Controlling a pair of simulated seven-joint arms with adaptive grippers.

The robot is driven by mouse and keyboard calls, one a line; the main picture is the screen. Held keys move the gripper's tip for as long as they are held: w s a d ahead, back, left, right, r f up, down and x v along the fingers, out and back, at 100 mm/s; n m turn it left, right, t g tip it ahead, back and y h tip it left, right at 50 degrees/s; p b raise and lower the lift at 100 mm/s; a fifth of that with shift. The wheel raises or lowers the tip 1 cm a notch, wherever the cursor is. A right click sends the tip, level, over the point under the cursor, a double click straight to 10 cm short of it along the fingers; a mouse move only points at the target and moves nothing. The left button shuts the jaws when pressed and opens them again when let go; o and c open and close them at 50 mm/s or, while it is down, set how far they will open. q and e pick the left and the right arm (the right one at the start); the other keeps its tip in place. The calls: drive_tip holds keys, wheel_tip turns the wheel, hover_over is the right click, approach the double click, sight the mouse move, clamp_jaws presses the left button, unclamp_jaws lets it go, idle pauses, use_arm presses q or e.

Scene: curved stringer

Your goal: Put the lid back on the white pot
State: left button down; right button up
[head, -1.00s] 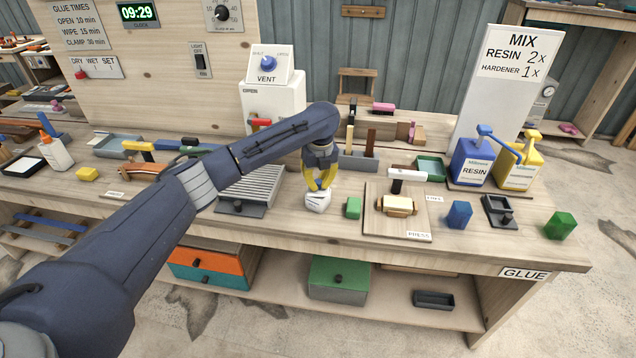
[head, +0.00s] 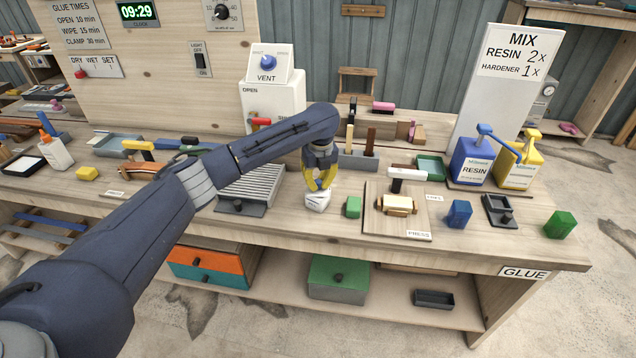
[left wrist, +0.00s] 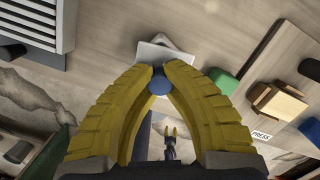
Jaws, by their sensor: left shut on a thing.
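The white pot (head: 317,201) stands on the bench near its front edge, right of the ribbed grey rack. My left gripper (head: 319,187) points down right over it, its yellow fingers drawn together. In the left wrist view my left gripper (left wrist: 160,76) is shut on a small round blue knob (left wrist: 159,84). A white surface (left wrist: 160,52) shows just beyond the knob. The fingers hide much of it, so I cannot tell lid from pot there, or whether they touch.
A green block (head: 353,207) stands close to the pot's right, then the press board (head: 405,228) with a tan piece. The ribbed rack (head: 250,190) is close on the left. Blue (head: 459,214) and green (head: 559,225) blocks stand further right.

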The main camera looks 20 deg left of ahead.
use_arm(q)
drive_tip(key=c, duration=0.9)
unclamp_jaws()
drive_tip(key=shift+r, duration=0.1)
drive_tip(key=shift+r, duration=3.45)
clamp_jaws()
